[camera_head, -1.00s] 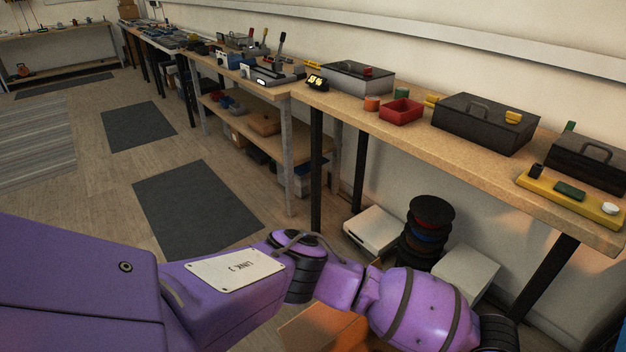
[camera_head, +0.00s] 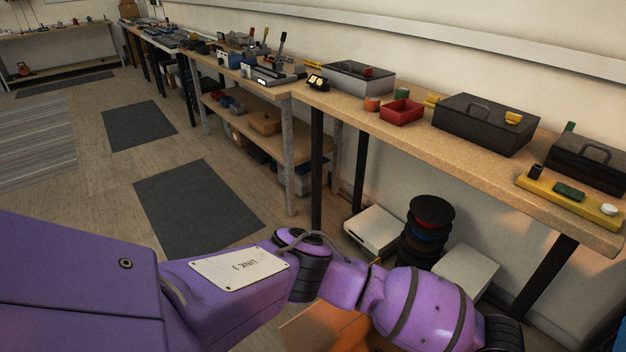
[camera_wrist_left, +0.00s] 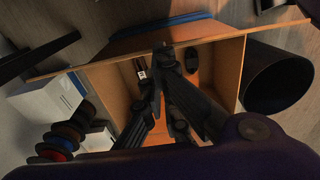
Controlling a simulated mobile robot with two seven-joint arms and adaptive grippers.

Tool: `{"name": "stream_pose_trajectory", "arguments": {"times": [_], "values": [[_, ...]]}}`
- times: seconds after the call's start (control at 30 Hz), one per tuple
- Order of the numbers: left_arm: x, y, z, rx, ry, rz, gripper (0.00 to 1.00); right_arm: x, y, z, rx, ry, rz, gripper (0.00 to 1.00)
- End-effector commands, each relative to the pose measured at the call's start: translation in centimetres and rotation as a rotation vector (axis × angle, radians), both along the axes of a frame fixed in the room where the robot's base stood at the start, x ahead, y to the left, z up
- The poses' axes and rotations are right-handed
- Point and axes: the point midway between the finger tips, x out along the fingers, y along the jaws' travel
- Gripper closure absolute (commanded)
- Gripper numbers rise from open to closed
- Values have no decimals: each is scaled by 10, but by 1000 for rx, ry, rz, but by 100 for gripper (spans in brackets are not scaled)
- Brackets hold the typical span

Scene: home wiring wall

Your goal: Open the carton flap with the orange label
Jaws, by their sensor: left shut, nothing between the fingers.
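The carton (camera_wrist_left: 110,85) is below my left gripper in the left wrist view, with its inside showing. A brown flap (camera_wrist_left: 170,38) with a blue strip along its far edge stands out at the top of the picture. I cannot make out an orange label. My left gripper (camera_wrist_left: 160,55) is shut and empty, its dark fingers together over the carton near the side with that flap. Whether they touch the flap I cannot tell. In the head view the carton (camera_head: 300,328) is mostly hidden behind my purple left arm, and the gripper is out of sight there. My right gripper is not seen.
A black cylinder (camera_wrist_left: 278,78) stands close beside the carton. Stacked cable spools (camera_head: 427,230) and white boxes (camera_head: 374,232) stand under the workbench (camera_head: 470,158). Small dark items (camera_wrist_left: 192,62) show inside the carton. Open floor with a dark mat (camera_head: 195,205) lies left.

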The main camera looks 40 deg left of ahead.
Motion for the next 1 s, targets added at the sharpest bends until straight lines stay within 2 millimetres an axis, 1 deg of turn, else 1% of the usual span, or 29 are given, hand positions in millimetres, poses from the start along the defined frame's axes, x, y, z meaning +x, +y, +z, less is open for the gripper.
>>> {"name": "stream_pose_trajectory", "arguments": {"times": [0.03, 0.27, 0.37, 0.47, 0.7, 0.8, 0.9, 1.0], "values": [[3, -1, 7, 0, -6, -1, 100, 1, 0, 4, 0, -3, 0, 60], [3, -1, 13, -1, -5, -1, 100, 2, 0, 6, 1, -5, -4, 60], [3, -2, 23, -2, -7, -3, 100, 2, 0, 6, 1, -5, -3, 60], [3, -2, 40, -2, -8, -3, 100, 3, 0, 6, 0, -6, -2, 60], [3, -5, 92, -2, -8, -2, 100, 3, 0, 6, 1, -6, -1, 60], [2, -6, 108, -2, -8, -2, 100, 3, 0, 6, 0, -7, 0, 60], [1, -6, 120, -2, -5, -1, 100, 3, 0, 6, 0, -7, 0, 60], [1, -6, 127, -1, -5, 0, 100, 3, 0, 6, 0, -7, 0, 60]]}}
